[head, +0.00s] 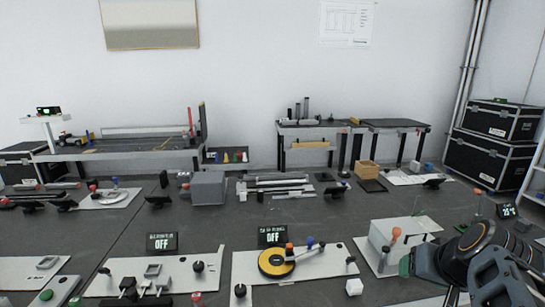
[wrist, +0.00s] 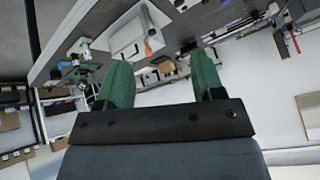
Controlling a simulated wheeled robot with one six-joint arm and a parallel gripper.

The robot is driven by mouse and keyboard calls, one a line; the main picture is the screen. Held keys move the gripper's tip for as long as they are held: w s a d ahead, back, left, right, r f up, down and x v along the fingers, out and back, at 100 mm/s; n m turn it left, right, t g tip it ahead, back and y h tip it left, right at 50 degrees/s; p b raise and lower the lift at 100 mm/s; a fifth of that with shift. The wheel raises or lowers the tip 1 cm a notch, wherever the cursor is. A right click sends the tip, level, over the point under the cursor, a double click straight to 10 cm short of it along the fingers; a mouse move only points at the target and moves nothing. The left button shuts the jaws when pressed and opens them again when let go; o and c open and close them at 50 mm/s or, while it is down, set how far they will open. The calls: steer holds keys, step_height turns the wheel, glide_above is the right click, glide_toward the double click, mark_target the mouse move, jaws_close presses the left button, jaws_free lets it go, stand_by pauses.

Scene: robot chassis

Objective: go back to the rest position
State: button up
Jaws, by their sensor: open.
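My gripper (wrist: 163,76) shows in the wrist view with its two green fingers spread wide apart and nothing between them. The wrist view is tilted, with the table and its devices beyond the fingertips. In the head view my dark arm reaches in at the lower right, above the table's right part. A pale box with an orange-topped handle (head: 397,234) stands just left of my arm. My gripper's fingertips are hard to make out in the head view.
The dark table (head: 220,226) holds several boards with knobs and switches. A yellow round dial (head: 276,263) sits front centre, and two small displays (head: 162,242) read OFF. A grey box (head: 208,188) stands farther back. Black cases (head: 490,158) are stacked at the right wall.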

steer(key=s+a+f+n+g+p, duration=0.1)
steer(key=s+a+f+n+p, duration=0.1)
steer(key=a, duration=0.4)
steer(key=s+a+f+n+g+p, duration=0.2)
steer(key=a+f, duration=0.3)
steer(key=a, duration=0.2)
steer(key=shift+g, duration=0.3)
